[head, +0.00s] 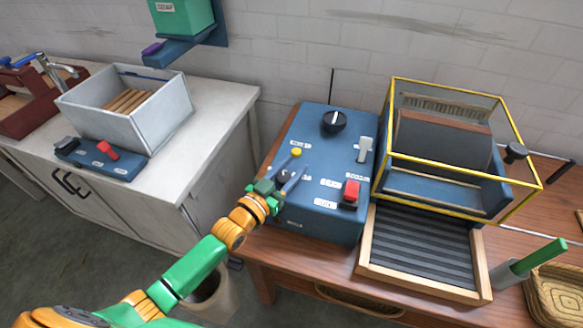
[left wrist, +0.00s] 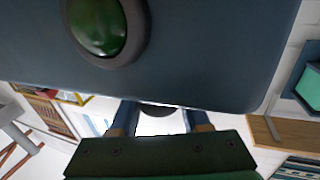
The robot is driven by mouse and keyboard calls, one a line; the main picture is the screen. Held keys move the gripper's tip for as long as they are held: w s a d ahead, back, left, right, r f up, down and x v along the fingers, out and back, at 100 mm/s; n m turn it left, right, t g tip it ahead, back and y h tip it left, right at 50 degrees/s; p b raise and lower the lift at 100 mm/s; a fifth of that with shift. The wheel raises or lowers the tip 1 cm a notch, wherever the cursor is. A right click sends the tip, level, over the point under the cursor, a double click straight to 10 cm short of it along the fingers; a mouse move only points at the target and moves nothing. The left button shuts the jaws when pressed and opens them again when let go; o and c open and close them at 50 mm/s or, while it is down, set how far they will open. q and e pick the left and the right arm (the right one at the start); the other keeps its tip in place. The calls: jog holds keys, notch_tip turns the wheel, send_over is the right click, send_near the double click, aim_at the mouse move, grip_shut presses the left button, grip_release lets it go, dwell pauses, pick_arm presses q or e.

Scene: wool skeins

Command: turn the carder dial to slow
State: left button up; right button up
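The blue carder control box (head: 310,222) stands on the wooden table. A black round dial (head: 334,121) with a light pointer mark sits at the back of its sloped top; its labels are too small to read. My left gripper (head: 297,168) is over the box's front left part, well short of that dial. Its fingers are apart with nothing held. In the left wrist view the open fingers (left wrist: 160,115) straddle the sight of a dark round part (left wrist: 158,109), which I cannot identify. My right gripper is not in view.
The box also carries a yellow button (head: 296,152), a grey lever (head: 364,149) and a red switch (head: 350,191). A yellow-framed machine (head: 440,167) with a ribbed tray stands to its right. A grey bin (head: 133,125) is on the left counter. A green dome (left wrist: 97,25) shows in the left wrist view.

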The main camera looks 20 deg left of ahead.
pick_arm(q)
grip_shut()
jog(key=shift+r+n+y+p, duration=0.35)
jog(key=shift+n+y+p, duration=0.25)
jog(key=shift+y+p, duration=0.3)
jog(key=y, duration=0.1)
jog(key=n+t+y+p, duration=0.1)
jog(key=shift+w+a+f+n+y, duration=0.1)
jog(key=shift+a+f+n+y, duration=0.05)
jog(key=shift+a+n+y, duration=0.15)
jog(key=shift+a+f+n+y+p, duration=0.2)
jog(key=shift+n+y+p, duration=0.1)
jog(key=shift+n+y, duration=0.3)
jog(key=o, duration=0.9)
grip_release()
jog(key=shift+o, duration=0.2)
